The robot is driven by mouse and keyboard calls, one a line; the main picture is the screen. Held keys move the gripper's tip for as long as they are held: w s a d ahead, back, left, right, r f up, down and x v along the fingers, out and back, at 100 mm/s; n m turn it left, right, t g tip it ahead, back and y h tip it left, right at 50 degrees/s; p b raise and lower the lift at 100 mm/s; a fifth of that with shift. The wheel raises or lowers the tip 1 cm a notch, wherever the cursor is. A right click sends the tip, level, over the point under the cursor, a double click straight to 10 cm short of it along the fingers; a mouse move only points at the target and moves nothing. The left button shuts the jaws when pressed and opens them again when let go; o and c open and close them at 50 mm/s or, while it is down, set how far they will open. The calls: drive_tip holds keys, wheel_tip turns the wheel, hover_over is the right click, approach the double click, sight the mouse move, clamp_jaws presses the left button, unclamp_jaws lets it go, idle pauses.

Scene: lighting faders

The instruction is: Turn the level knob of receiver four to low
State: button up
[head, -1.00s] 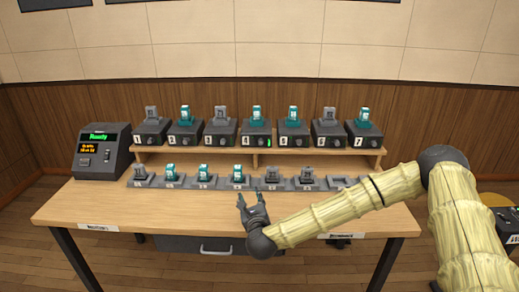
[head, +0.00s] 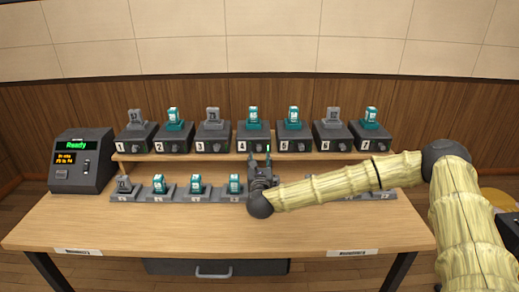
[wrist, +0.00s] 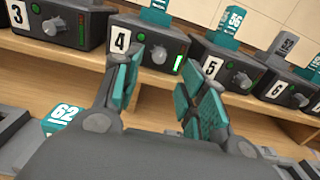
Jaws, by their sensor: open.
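Receiver four (head: 253,135) is a dark box with a white "4" label and a teal-and-white unit on top, in the middle of the upper shelf. In the wrist view, its round grey level knob (wrist: 159,54) shows beyond the gap between my fingers, with a lit green bar (wrist: 178,65) to its right. My gripper (head: 260,161) is in front of and below receiver four, apart from the knob. Its teal-padded fingers are spread and empty, also seen in the wrist view (wrist: 163,88). In the head view the knob is too small to read its setting.
Receivers three (head: 212,138) and five (head: 293,138) stand close on either side. Below, a row of charging slots holds several units, including a teal one (head: 235,184) left of my gripper. A console (head: 82,160) reading "Ready" stands at the left. The table front (head: 150,225) is clear.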

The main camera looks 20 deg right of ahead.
sight(259, 149)
drive_tip(key=p+x, duration=0.1)
drive_tip(key=x, duration=0.6)
drive_tip(key=shift+w+d+f, duration=0.1)
drive_tip(key=shift+w+f, duration=0.05)
drive_tip(key=shift+w, duration=0.15)
clamp_jaws()
